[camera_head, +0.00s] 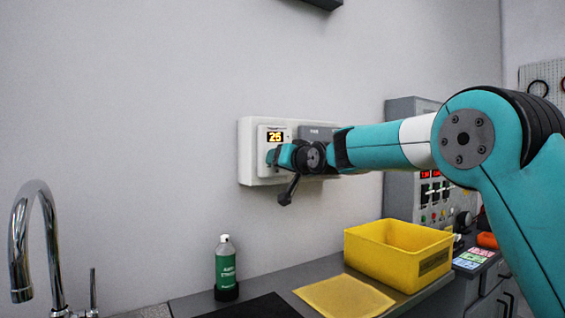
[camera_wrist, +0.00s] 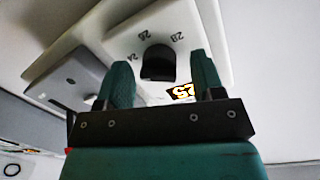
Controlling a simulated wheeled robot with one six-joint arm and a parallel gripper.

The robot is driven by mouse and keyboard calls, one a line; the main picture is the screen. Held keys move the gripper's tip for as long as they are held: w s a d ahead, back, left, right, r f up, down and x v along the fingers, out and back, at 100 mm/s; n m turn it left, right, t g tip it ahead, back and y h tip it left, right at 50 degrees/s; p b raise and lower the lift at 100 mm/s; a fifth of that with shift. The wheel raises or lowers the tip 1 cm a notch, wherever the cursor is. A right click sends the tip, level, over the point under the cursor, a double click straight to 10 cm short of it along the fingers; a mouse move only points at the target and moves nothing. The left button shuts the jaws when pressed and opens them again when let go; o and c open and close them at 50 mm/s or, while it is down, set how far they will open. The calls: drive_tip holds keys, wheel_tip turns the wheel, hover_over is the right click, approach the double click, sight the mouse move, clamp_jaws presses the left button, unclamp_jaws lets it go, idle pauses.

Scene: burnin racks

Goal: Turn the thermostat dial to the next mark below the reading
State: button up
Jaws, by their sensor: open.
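The thermostat (camera_head: 263,133) is a white unit on the wall with a lit display (camera_head: 275,137) reading 25. In the wrist view its dark round dial (camera_wrist: 158,62) shows upside down, with the marks 24, 26 and 28 around one side. The lit display (camera_wrist: 183,91) is partly covered by my right-hand finger there. My gripper (camera_wrist: 161,62) is open, with one teal finger on each side of the dial. Gaps show beside the dial, and I cannot tell whether a finger touches it. In the head view my gripper (camera_head: 273,156) hides the dial. The dial's pointer is not clear.
A grey box (camera_head: 318,132) is on the same white backplate, right beside the thermostat. Below are a green bottle (camera_head: 225,265), a yellow bin (camera_head: 385,262), a yellow mat (camera_head: 343,296) and a faucet (camera_head: 40,235). An instrument rack (camera_head: 400,190) stands right, behind my arm. The left wall is clear.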

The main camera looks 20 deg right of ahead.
drive_tip(key=b+v, duration=0.4)
drive_tip(key=v, duration=1.3)
drive_tip(key=shift+s, duration=0.25)
drive_tip(key=shift+a, duration=0.1)
drive_tip(key=s+a+f+n+g+y, duration=0.15)
drive_tip(key=s+a+f+g, duration=0.25)
drive_tip(key=s+f, duration=0.4)
drive_tip(key=s+a+f+n+g+h, duration=0.15)
drive_tip(key=s+a+f+g, duration=0.3)
drive_tip(key=f, duration=0.45)
drive_tip(key=s+f+n+g, duration=0.2)
drive_tip(key=s+f+g, duration=0.3)
drive_tip(key=s, duration=0.5)
drive_tip(key=s+f+n+g, duration=0.3)
drive_tip(key=s+f, duration=0.4)
drive_tip(key=s, duration=0.3)
wheel_tip(320, 180, up, 12)
drive_tip(key=p, duration=1.2)
drive_tip(key=shift+a+h, duration=0.3)
